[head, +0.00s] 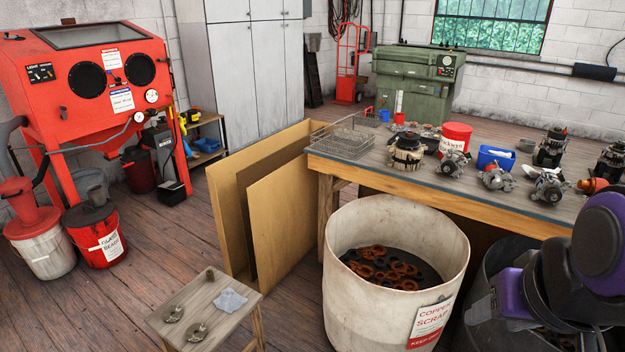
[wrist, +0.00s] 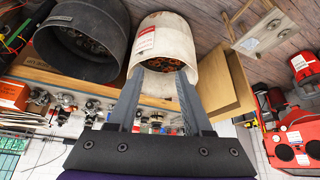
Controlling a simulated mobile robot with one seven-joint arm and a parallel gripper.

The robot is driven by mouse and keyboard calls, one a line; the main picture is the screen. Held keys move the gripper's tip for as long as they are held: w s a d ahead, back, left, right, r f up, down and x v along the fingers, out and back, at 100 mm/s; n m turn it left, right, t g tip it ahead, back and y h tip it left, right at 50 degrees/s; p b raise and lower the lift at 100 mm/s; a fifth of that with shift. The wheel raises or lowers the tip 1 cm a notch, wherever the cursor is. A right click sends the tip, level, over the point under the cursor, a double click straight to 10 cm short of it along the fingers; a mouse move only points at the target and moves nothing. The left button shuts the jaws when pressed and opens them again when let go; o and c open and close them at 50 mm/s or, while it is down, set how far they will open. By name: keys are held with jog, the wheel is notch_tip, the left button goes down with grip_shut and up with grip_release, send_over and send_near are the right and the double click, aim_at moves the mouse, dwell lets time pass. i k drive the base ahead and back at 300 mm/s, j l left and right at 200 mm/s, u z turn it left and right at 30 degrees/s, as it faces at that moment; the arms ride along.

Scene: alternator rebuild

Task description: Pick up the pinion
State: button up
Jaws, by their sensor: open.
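I cannot pick out the pinion for certain in either view. The head view shows my arm at right, not the fingers.
A pale drum labelled copper scrap (head: 345,290) holds rusty rings and stands before the bench. A dark drum (wrist: 85,35) stands beside it. Tan panels (head: 283,215) lean at the bench's left end. A red blast cabinet (head: 90,85) stands far left. Floor between is clear.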

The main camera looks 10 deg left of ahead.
aim_at(210, 272)
jog(key=u, duration=3.1)
jog(key=i+j+u, duration=0.1)
jog(key=i+u, duration=0.25)
jog(key=i+j+u, duration=0.1)
jog(key=u, duration=0.25)
jog(key=i+z, duration=0.25)
jog(key=i, duration=0.3)
jog(key=i+j+z, duration=0.1)
jog(key=i+z, duration=0.2)
jog(key=i, duration=0.25)
jog(key=i+z, duration=0.35)
jog(key=i, duration=0.15)
jog(key=i+z, duration=0.55)
jog(key=i, duration=0.45)
jog(key=i+j+z, duration=0.15)
jog(key=i, duration=0.45)
jog(key=i+z, duration=0.85)
